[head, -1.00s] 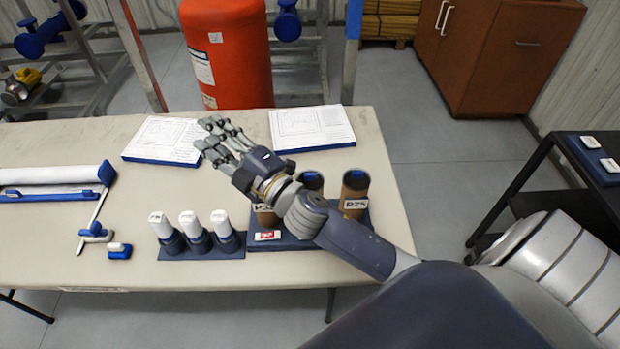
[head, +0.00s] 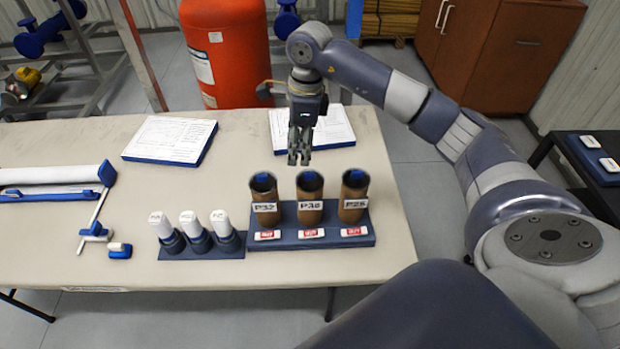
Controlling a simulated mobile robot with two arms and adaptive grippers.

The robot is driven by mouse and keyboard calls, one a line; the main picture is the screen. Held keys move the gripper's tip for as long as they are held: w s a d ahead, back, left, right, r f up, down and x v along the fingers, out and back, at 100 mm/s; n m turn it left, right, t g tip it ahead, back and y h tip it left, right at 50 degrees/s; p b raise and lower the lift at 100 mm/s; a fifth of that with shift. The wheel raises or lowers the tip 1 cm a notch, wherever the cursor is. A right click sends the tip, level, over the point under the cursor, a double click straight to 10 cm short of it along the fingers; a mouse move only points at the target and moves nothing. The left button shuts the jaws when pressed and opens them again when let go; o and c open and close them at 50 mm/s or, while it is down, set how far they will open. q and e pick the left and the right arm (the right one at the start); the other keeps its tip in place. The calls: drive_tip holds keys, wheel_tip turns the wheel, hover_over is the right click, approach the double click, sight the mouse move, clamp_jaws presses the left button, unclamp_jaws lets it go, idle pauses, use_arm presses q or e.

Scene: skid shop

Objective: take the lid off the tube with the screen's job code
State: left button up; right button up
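Three brown tubes stand in a dark blue rack (head: 375,238) on the table. The left tube (head: 266,215) has a label that seems to read P37. The middle tube (head: 310,215) has one like P36 or P38, and the right tube (head: 353,212) one like P25 or P2S. Each has a dark top with a blue piece on it. My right gripper (head: 299,161) points down above and behind the middle tube, apart from it and with nothing visible in it; its finger opening is unclear from this angle. My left gripper and the screen are not in view.
Small red-and-white tags lie before the tubes. A dark blue holder (head: 203,252) with three white-topped pieces stands left of the rack. Printed pads (head: 170,139) lie at the back, one behind my gripper (head: 335,130). A red cylinder (head: 225,60) stands behind the table.

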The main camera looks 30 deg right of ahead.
drive_tip(key=d+h, duration=0.1)
drive_tip(key=d, duration=0.2)
drive_tip(key=p, duration=0.2)
hover_over(310, 173)
drive_tip(key=f, duration=0.4)
drive_tip(key=shift+s+d, duration=0.15)
drive_tip(key=shift+s, duration=0.05)
drive_tip(key=shift+f, duration=0.55)
drive_tip(key=f+p, duration=0.1)
drive_tip(key=f, duration=0.2)
drive_tip(key=f+p, duration=0.1)
drive_tip(key=shift+w+a+f+p, duration=0.15)
drive_tip(key=shift+w+a+p, duration=0.05)
drive_tip(key=shift+a+p, duration=0.1)
drive_tip(key=shift+d+f, duration=0.1)
drive_tip(key=shift+f, duration=0.1)
clamp_jaws()
